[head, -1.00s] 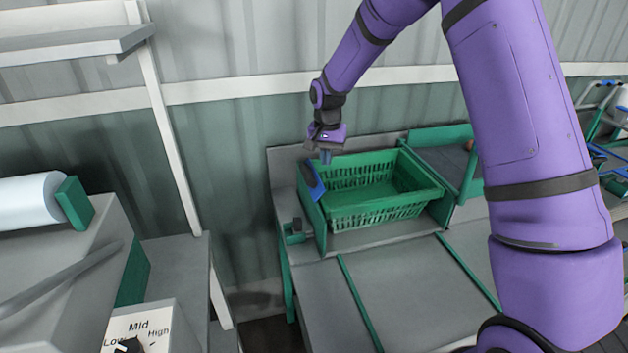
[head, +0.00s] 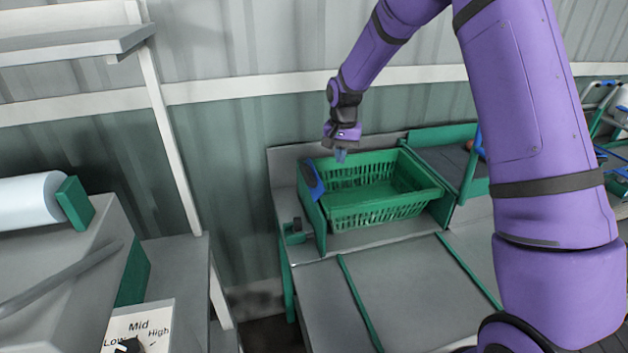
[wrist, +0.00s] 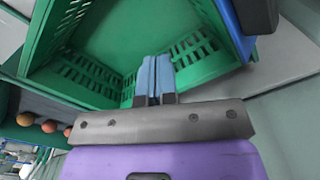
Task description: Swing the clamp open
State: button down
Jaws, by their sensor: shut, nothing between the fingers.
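The clamp (head: 312,179) shows as a blue bar at the left side of a green slatted crate (head: 385,213). It stands tilted by the crate's left rim. In the wrist view a blue part with a dark end (wrist: 236,18), seemingly the clamp, is cut off at the upper right. My gripper (head: 340,157) is above the crate's back left, to the right of the clamp and apart from it. In the wrist view its two blue-grey fingers (wrist: 154,80) are together and empty, pointing into the crate (wrist: 90,82). How the clamp meets the rim is too small to tell.
The crate sits on a grey bench (head: 335,300) between green side panels. A small dark block on a green bracket (head: 294,232) is left of the crate. Round red-orange produce (wrist: 48,126) lies in the neighbouring bay. A corrugated wall stands close behind.

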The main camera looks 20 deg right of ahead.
aim_at(314, 174)
jog(key=shift+f, duration=2.6)
jog(key=shift+a, duration=0.15)
jog(key=shift+a, duration=3.7)
notch_tip(314, 174, up, 9)
jog(key=d, duration=0.2)
jog(key=shift+d+r, duration=0.1)
